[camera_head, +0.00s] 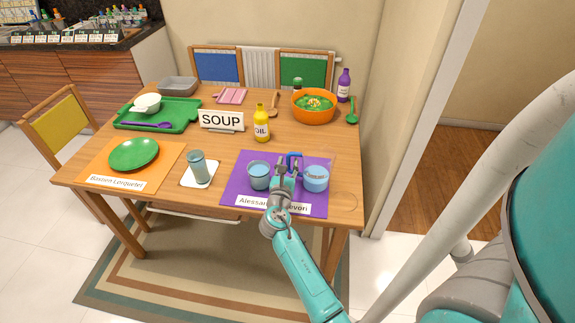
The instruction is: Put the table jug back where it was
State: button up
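A tall grey-blue vessel (199,168), which looks like the table jug, stands upright on a small white square mat (187,181) left of the purple place mat. My gripper (292,166) is over the purple mat (237,193), between a blue glass (259,176) and a light blue cup or bowl (316,179). A small dark blue shape (294,156) shows at the fingers; I cannot tell whether it is part of the gripper or a thing behind it. The fingers are too small to read. A faint ring outline (341,201) marks the table right of the purple mat.
An orange mat (103,181) with a green plate (134,154) lies at the left. A yellow oil bottle (261,124), SOUP sign (221,120), orange soup bowl (314,112), green tray (183,104) and purple bottle (344,86) stand farther back. The right front table edge is bare.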

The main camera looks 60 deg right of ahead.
jog(key=shift+r, duration=0.2)
jog(key=s+a+f+m+t+y, duration=0.2)
jog(key=s+a+f+y, duration=0.15)
jog(key=s+a, duration=0.45)
jog(key=s+a+f+m+t+y, duration=0.2)
jog(key=s+a+f+m+y, duration=0.15)
jog(key=a, duration=0.95)
jog(key=s+a+f+m+t+y, duration=0.1)
jog(key=s+a+f+m+y, duration=0.2)
jog(key=s+a, duration=0.5)
jog(key=s+a+r+m+t+y, duration=0.3)
jog(key=s+a+r+m+y, duration=0.3)
jog(key=s+a+r+m, duration=0.5)
notch_tip(320, 180, up, 2)
jog(key=s+m, duration=0.2)
jog(key=m, duration=0.1)
jog(key=shift+a+y, duration=0.25)
jog(key=shift+y, duration=0.05)
